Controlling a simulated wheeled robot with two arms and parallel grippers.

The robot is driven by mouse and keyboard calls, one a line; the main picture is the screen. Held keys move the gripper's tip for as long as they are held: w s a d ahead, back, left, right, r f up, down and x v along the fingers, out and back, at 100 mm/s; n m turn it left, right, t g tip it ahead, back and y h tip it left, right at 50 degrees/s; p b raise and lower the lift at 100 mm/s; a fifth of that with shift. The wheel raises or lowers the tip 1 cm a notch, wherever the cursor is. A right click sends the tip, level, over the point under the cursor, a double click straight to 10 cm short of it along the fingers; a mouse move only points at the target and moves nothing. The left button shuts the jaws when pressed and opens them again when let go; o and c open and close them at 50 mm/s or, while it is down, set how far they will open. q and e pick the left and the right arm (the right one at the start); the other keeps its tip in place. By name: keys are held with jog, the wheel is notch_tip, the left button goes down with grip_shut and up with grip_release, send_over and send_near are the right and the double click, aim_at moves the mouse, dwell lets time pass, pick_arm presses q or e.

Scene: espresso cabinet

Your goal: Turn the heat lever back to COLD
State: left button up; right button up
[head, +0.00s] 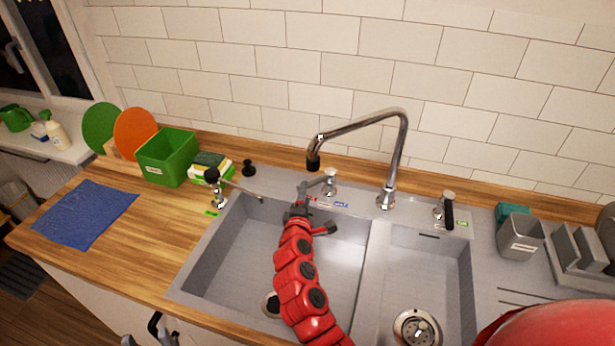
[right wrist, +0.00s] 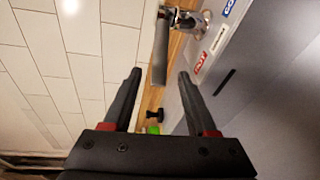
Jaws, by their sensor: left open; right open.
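The heat lever (head: 317,182) is a grey handle on a chrome base behind the sink, left of the faucet. It points left, on the side of the red HOT label (right wrist: 200,63); the blue COLD label (right wrist: 228,8) is farther right. My right gripper (head: 316,209) is at the lever, its fingers open. In the right wrist view the lever handle (right wrist: 160,52) reaches between the open fingertips, apparently untouched. My left gripper (head: 155,330) shows partly at the bottom left, low by the counter's front edge, open.
A tall chrome faucet (head: 398,155) stands right of the lever, and a black-handled tap (head: 449,212) farther right. Left are another tap (head: 213,188), a black knob (head: 249,169) and a green box (head: 166,157). The double sink (head: 235,250) lies open below.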

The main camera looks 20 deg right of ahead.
aim_at(317, 180)
jog(key=x, duration=0.8)
jog(key=shift+w+d, duration=0.1)
jog(key=shift+w, duration=0.15)
grip_shut()
jog(key=shift+f, duration=0.1)
dwell(1.0)
